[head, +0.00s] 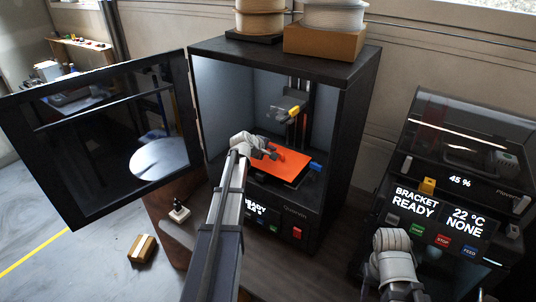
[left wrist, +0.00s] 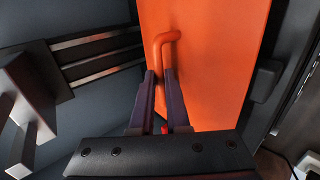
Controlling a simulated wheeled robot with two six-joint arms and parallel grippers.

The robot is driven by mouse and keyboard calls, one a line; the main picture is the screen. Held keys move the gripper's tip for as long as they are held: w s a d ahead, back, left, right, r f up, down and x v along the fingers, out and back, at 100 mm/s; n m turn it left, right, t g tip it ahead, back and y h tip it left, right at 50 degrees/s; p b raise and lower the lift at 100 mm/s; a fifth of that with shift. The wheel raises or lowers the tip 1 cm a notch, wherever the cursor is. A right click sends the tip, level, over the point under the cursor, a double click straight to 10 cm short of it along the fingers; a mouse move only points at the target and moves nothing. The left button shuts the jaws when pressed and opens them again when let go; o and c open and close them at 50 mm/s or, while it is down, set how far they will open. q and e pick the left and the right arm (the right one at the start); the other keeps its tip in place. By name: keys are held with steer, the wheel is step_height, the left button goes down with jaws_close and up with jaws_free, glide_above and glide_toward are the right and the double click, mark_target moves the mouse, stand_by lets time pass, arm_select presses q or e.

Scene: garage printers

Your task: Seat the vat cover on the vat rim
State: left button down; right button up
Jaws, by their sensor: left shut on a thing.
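The vat cover is a flat orange plate (head: 283,160) inside the open printer, above a dark bed. In the left wrist view the orange plate (left wrist: 205,65) fills the middle, with a bent orange handle (left wrist: 162,42) on it. My left gripper (head: 268,152) reaches in through the printer's open front. In the left wrist view its two fingers (left wrist: 160,85) are shut on the handle. I cannot tell whether the plate touches the rim below, which it mostly hides. My right gripper's fingers do not show; only part of the right arm is at the lower right.
The printer's dark door (head: 100,140) stands open to the left. A yellow-tipped part (head: 293,111) hangs above the plate. The printer's walls (head: 340,150) leave limited room around my arm. A second printer (head: 450,180) stands at the right. A small box (head: 142,249) lies on the floor.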

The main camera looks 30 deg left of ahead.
arm_select(q)
steer(key=shift+w+d, duration=0.1)
steer(key=shift+w, duration=1.4)
steer(key=shift+w+f+b, duration=0.35)
steer(key=shift+w+b, duration=0.05)
steer(key=shift+w, duration=0.1)
steer(key=shift+f+b, duration=0.6)
stand_by(0.5)
steer(key=c, duration=0.8)
jaws_free()
